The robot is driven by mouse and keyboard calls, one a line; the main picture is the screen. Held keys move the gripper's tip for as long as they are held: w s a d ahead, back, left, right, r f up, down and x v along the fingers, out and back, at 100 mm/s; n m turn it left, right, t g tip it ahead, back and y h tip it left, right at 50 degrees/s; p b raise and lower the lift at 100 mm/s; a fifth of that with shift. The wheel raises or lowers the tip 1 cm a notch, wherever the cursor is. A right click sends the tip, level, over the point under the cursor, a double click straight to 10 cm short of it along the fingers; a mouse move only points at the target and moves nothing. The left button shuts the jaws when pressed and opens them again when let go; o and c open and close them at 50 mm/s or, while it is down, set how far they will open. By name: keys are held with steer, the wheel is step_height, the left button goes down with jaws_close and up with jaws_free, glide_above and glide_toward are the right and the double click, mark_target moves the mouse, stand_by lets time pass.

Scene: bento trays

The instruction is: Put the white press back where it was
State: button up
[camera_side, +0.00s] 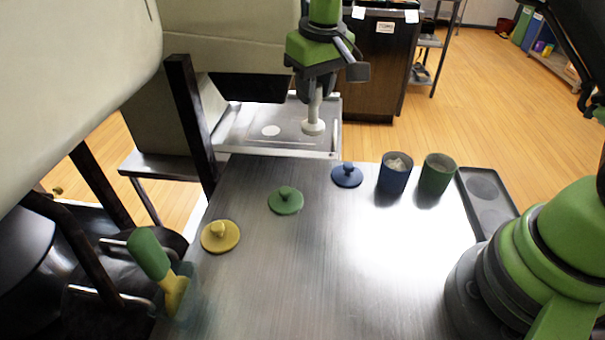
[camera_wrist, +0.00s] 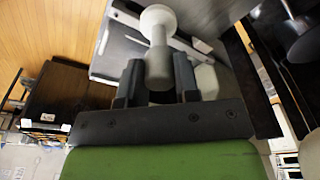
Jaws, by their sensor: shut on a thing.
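The white press (camera_side: 313,124) has a slim stem and a wider round end, which points down in the side view. My gripper (camera_side: 316,88) is shut on its stem and holds it near the right side of a metal tray (camera_side: 240,141) at the back. I cannot tell whether the press touches the tray. A flat white round spot (camera_side: 271,131) lies on the tray, left of the press. In the wrist view, the press (camera_wrist: 158,28) stands out between the two dark fingers of my gripper (camera_wrist: 157,82).
Yellow (camera_side: 220,236), green (camera_side: 285,200) and blue (camera_side: 347,174) knobbed lids lie on the metal table (camera_side: 310,270). A blue cup (camera_side: 394,178) and a green cup (camera_side: 436,181) stand right of them. A dark tray (camera_side: 494,211) lies at the right edge. A green-handled tool (camera_side: 150,255) stands front left.

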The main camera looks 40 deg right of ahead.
mark_target(302, 127)
steer(key=shift+w+a+f, duration=0.15)
steer(key=shift+a+f, duration=0.25)
steer(key=shift+a, duration=0.15)
steer(key=shift+w+a+f, duration=0.15)
steer(key=shift+a+f, duration=0.2)
steer(key=shift+a, duration=0.15)
step_height(302, 127, down, 5)
steer(key=shift+r, duration=0.2)
steer(key=shift+f, duration=2.2)
steer(key=shift+f, duration=0.15)
steer(key=o, duration=0.8)
steer(key=shift+o, duration=0.2)
